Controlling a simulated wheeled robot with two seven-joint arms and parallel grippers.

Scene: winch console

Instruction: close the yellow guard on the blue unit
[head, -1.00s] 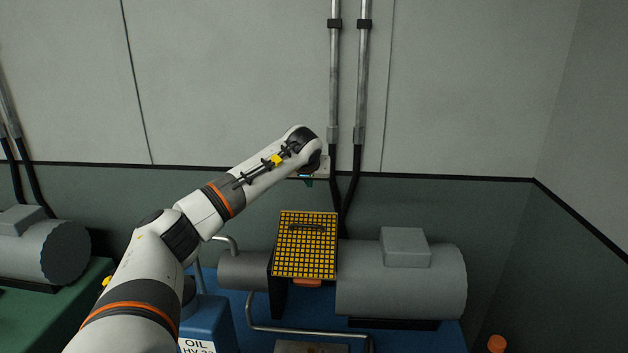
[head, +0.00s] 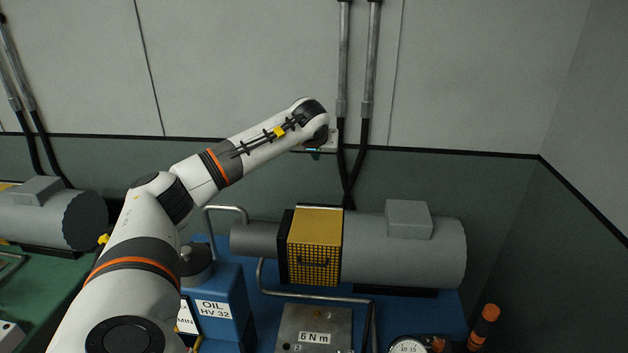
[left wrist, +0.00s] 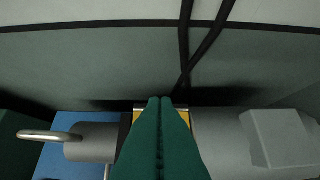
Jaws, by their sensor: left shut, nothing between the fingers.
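The yellow guard (head: 316,232) sits on the blue unit (head: 268,307), between the thin grey shaft housing on the left and the large grey motor. It is down over the coupling, its solid top facing up and its mesh front with a dark handle facing me. In the left wrist view, only slivers of the guard (left wrist: 126,122) show beside the fingers. My right gripper is not in view.
The grey motor (head: 405,250) has a box on top. A blue oil tank (head: 222,300), a bent pipe and a metal plate marked 6 N m (head: 315,325) lie in front. Pipes (head: 357,100) run up the wall. A green unit (head: 45,285) stands at left.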

